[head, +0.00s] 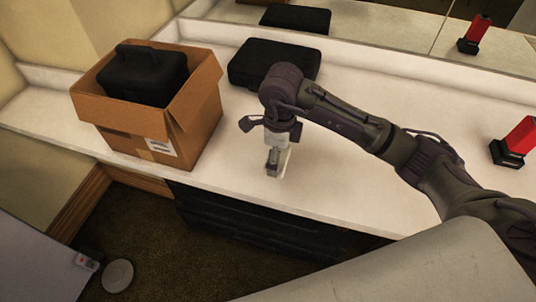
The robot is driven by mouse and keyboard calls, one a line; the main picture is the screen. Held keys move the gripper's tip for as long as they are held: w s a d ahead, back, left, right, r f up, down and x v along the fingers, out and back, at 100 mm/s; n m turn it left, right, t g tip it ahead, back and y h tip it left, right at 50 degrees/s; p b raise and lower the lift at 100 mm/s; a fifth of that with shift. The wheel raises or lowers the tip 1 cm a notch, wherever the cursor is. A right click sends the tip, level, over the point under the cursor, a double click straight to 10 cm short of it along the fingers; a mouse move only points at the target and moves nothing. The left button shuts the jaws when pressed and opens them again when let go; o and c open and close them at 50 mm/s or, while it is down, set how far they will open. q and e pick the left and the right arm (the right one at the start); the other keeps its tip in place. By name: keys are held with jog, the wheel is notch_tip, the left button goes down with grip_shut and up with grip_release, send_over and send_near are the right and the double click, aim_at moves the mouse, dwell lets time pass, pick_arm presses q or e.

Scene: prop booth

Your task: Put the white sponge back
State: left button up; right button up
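My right gripper (274,168) points down at the front part of the white counter (345,185), right of the cardboard box. A small pale piece (286,162), possibly the white sponge, shows beside its fingertips. It blends with the counter, and the gripper hides part of it. I cannot tell whether the fingers are closed on it. My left gripper is not in view.
An open cardboard box (185,133) holding a black case (145,77) stands left on the counter. Another black case (250,62) lies behind my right gripper. A red and black object (516,143) stands at the right. A mirror (385,25) backs the counter.

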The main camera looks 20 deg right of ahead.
jog(key=w+f, duration=0.2)
jog(key=w, duration=0.1)
jog(key=w+a, duration=0.1)
jog(key=shift+w+f, duration=0.3)
jog(key=shift+f, duration=0.1)
jog(key=shift+w+f, duration=0.15)
jog(key=shift+f, duration=0.1)
notch_tip(320, 180, down, 3)
jog(key=shift+f+p, duration=0.15)
jog(key=shift+p, duration=0.45)
jog(key=shift+f, duration=0.25)
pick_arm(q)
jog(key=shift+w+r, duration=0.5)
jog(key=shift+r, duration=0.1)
pick_arm(e)
jog(key=o, duration=0.8)
jog(key=shift+c, duration=0.2)
